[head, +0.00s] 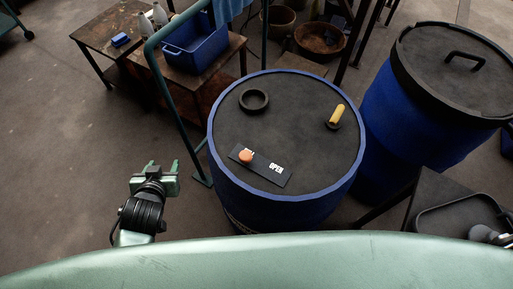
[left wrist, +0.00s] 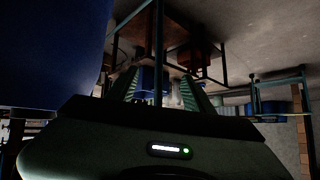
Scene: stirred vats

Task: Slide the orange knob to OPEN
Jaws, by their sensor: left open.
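The orange knob (head: 245,156) sits at the left part of a dark label plate (head: 262,168) on top of the blue vat (head: 225,130). The word OPEN shows in white at the plate's right part. Another white word is mostly hidden behind the knob. My left gripper (head: 163,166) is in the air to the left of the vat, apart from the knob, open and empty. Its two fingers also show in the left wrist view (left wrist: 160,88), with nothing between them.
A black ring (head: 254,100) and a yellow handle (head: 337,114) are on the vat's lid. A green rail (head: 168,85) stands left of the vat. A lidded blue barrel (head: 385,125) stands to the right. A dark tray (head: 460,215) is at lower right. Floor at left is clear.

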